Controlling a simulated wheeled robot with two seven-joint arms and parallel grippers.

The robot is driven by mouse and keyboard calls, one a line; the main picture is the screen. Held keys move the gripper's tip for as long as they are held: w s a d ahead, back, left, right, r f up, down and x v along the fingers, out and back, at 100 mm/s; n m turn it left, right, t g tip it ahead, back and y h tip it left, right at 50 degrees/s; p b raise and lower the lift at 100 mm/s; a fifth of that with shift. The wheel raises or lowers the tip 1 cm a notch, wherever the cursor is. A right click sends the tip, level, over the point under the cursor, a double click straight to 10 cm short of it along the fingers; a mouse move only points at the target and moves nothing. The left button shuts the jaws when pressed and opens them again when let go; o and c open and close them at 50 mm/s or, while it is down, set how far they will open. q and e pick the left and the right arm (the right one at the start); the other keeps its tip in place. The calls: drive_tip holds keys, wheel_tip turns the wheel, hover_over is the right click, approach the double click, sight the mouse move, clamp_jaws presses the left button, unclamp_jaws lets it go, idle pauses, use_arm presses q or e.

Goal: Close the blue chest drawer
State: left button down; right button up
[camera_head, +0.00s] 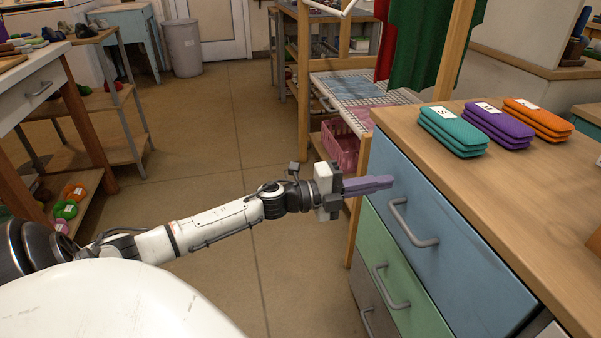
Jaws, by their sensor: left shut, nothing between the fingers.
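The blue drawer (447,250) is the top one in the wooden-topped chest at the right, with a grey bar handle (408,222). From this angle I cannot tell how far it stands out, if at all. My left gripper (390,182) is shut and empty. Its purple-grey fingers point right at the blue front's upper left part, left of and above the handle. Whether the tips touch the front I cannot tell. My right gripper is not in view.
A green drawer (403,277) with a handle is below the blue one. Teal (453,131), purple (497,124) and orange (538,119) stacks lie on the chest top. A pink basket (341,147) stands behind my left gripper. The floor left of the chest is clear.

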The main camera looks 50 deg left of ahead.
use_arm(q)
drive_tip(key=p+v, duration=0.1)
drive_tip(key=v, duration=1.1)
drive_tip(key=shift+s+a+p, duration=0.2)
drive_tip(key=shift+s+p, duration=0.1)
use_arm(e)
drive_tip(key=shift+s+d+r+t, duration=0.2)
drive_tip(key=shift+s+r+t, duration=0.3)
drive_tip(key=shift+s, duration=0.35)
